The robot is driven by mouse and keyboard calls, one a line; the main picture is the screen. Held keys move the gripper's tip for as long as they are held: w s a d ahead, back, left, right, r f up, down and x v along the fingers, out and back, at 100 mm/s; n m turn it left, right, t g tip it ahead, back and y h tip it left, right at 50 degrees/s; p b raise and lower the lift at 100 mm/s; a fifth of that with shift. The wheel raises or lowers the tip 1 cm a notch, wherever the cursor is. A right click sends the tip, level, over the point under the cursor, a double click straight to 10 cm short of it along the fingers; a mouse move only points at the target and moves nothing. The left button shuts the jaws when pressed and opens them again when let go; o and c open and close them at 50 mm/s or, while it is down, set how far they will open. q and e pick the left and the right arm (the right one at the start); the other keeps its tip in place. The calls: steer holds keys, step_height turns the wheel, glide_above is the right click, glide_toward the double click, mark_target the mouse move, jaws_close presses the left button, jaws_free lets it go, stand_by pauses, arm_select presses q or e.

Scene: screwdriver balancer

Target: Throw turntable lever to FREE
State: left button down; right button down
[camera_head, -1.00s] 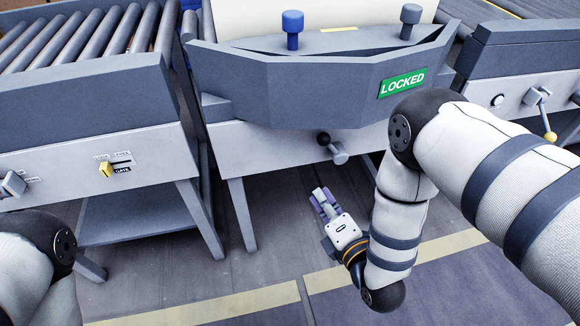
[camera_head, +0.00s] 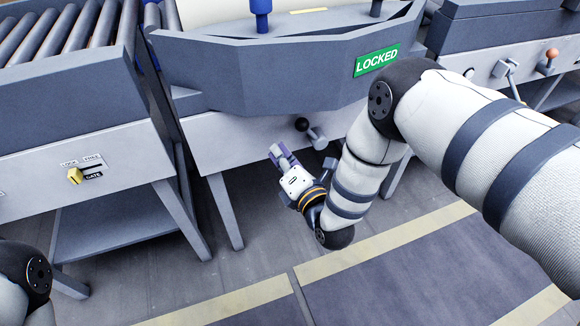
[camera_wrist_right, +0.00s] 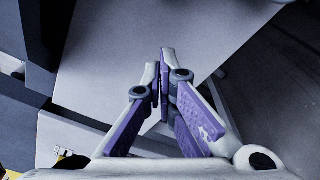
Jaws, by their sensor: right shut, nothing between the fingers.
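The turntable lever has a black ball knob (camera_head: 301,124) on a short grey arm and hub (camera_head: 317,139). It is on the front panel under the turntable, and the knob points up and left. A green sign (camera_head: 376,60) above it reads LOCKED. My right gripper (camera_head: 276,152) is shut and empty, just below and left of the knob, apart from it in the picture. In the right wrist view its purple-padded fingers (camera_wrist_right: 164,68) meet in front of a pale panel; the lever is not seen there. My left gripper is out of view.
The turntable's grey bumper (camera_head: 270,75) overhangs the panel (camera_head: 225,145). A yellow gate slider (camera_head: 75,175) is on the left conveyor's panel. Another lever (camera_head: 506,72) and an orange knob (camera_head: 551,55) are on the right. Floor is free in front.

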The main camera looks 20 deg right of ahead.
mark_target(310, 132)
steer(key=shift+w+a+f, duration=0.1)
steer(key=shift+w+f, duration=0.1)
steer(key=shift+w, duration=0.8)
steer(key=shift+s+d+r+p, duration=0.25)
steer(key=shift+d+r+p, duration=0.1)
steer(key=shift+d+r, duration=0.75)
steer(key=shift+s+d+r, duration=0.1)
steer(key=shift+s+d, duration=0.05)
steer(key=shift+d, duration=0.35)
steer(key=shift+r, duration=0.1)
